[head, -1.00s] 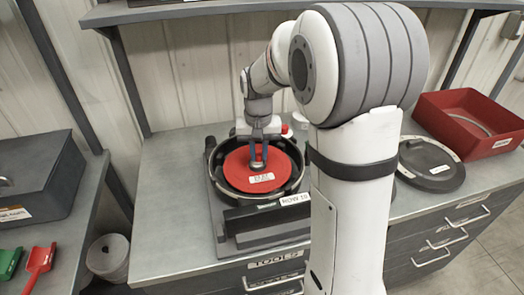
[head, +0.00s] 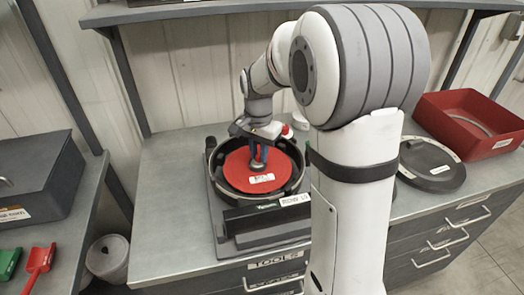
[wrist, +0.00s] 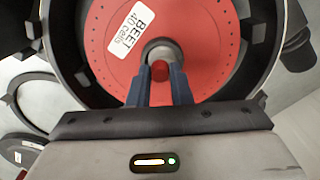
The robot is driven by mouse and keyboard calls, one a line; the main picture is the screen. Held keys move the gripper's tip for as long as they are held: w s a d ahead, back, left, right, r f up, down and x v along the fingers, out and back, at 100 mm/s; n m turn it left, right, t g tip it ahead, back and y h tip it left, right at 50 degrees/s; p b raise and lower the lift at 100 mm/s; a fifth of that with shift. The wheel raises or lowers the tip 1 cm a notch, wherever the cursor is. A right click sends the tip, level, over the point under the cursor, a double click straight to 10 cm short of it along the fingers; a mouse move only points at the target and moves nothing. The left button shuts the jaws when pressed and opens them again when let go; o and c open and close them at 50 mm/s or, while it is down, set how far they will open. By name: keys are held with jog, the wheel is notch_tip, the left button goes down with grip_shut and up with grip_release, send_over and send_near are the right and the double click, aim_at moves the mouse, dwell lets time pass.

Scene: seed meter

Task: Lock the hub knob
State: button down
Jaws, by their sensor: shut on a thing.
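A red seed disc (head: 235,172) lies flat in a round black meter housing (wrist: 273,50) on the bench. Its white label (wrist: 131,30) reads BEET 40 cells in the wrist view. A grey hub (wrist: 158,47) is at the disc's centre, and a small red-ended hub knob (wrist: 160,71) shows between my blue fingers. My gripper (head: 258,160) reaches down over the centre of the disc; in the wrist view its fingers (wrist: 160,80) are shut on the knob from both sides. The fingers hide part of the knob, so its lock position cannot be read.
A round dark lid (head: 432,165) and a red bin (head: 468,125) are on the bench at right. A grey box (head: 35,175) and green and red scoops (head: 38,262) are at left. A shelf (head: 200,12) crosses above. The bench left of the housing is clear.

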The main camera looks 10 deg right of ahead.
aim_at(259, 156)
dwell(0.4)
jog(key=c, duration=1.3)
grip_release()
notch_tip(259, 156, up, 8)
jog(key=shift+f, duration=0.1)
jog(key=shift+s, duration=0.1)
